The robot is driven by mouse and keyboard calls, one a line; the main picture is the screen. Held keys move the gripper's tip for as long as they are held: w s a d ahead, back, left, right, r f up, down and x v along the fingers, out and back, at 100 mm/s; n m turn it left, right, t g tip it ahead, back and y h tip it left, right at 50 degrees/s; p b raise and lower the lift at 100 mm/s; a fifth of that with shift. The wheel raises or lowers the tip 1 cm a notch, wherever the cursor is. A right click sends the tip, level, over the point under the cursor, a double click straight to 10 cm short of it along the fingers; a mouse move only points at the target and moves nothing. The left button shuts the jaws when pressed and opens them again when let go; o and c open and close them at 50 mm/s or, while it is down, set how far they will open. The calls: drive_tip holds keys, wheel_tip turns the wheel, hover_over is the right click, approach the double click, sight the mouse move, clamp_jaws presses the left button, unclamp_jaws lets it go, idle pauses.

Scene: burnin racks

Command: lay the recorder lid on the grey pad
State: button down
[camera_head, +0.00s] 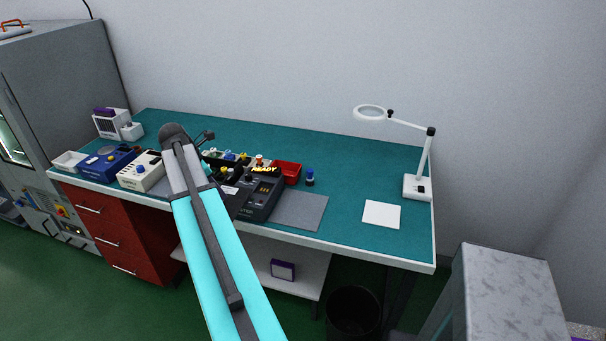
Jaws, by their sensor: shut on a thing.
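The recorder (262,200) is a dark box with a yellow READY sign over it, near the bench's front edge, left of the grey pad. The grey pad (299,211) lies flat and bare on the green bench top. My arm comes up from the bottom and hides part of the recorder's left side. My gripper (226,173) is small, dark and partly hidden behind the arm, at the recorder's left part. It is shut on the recorder lid (229,189), a dark piece with a white label. I cannot tell whether the lid is clear of the recorder.
A white square (381,214) and a magnifier lamp (417,187) are on the right. A red bin (288,172) and a blue-capped bottle (310,178) stand behind the pad. A blue device (105,163) and a cream device (141,171) are on the left.

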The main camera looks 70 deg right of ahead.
drive_tip(key=s+d, duration=0.3)
drive_tip(key=s, duration=0.1)
drive_tip(key=s+d+r+p, duration=0.1)
drive_tip(key=s+d, duration=0.6)
drive_tip(key=s, duration=0.2)
drive_tip(key=shift+d+r, duration=0.15)
drive_tip(key=shift+r, duration=0.05)
drive_tip(key=s+d, duration=0.4)
drive_tip(key=s, duration=0.6)
drive_tip(key=shift+s+d+f+p, duration=0.25)
drive_tip(key=shift+f+p, duration=0.05)
drive_tip(key=shift+g, duration=0.3)
drive_tip(key=shift+w+f, duration=0.1)
drive_tip(key=shift+f, duration=0.1)
drive_tip(key=shift+f+b, duration=2.5)
drive_tip(key=shift+f, duration=2.05)
drive_tip(key=shift+f, duration=0.15)
drive_tip(key=c, duration=1.5)
unclamp_jaws()
drive_tip(key=shift+c, duration=0.2)
